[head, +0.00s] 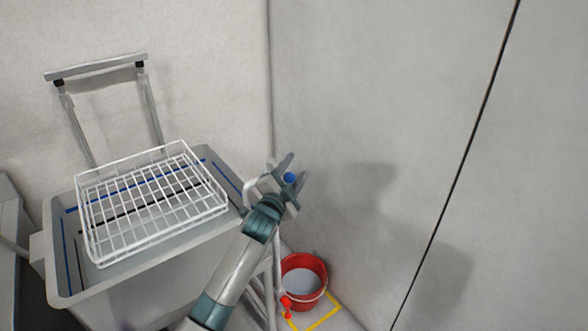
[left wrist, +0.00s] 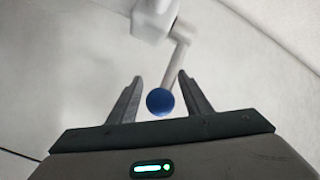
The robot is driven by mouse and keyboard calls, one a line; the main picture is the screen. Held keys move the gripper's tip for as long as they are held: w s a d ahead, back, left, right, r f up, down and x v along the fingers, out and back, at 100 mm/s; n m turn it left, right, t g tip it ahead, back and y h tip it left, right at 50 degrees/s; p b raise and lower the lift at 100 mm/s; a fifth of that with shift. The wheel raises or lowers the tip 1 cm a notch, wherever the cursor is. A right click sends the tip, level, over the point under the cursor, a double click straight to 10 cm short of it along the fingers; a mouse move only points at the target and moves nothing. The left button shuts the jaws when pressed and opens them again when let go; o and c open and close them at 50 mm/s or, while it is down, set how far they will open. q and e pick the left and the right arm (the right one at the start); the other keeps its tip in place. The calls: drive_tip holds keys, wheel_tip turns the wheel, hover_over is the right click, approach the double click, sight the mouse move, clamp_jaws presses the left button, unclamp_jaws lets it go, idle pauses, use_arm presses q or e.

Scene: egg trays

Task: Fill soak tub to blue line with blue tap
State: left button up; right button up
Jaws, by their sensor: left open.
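The soak tub (head: 62,290) is a grey tub at the left in the head view, with a blue line (head: 75,262) and a dark line on its inner wall. The blue tap knob (head: 290,178) is a round blue ball near the tub's right side; it also shows in the left wrist view (left wrist: 160,102). My left gripper (head: 286,177) is open, with its two fingers on either side of the blue knob. Whether the fingers touch the knob I cannot tell. My right gripper is not in view. The water level in the tub is hard to make out.
A white wire basket (head: 150,203) sits over the tub, below a grey overhead frame (head: 95,68). A red bucket (head: 322,270) stands on the floor by a yellow marking (head: 322,319). A small red knob (head: 286,301) is beside it. Walls close off the back and right.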

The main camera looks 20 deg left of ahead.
use_arm(q)
clamp_jaws()
idle(0.3)
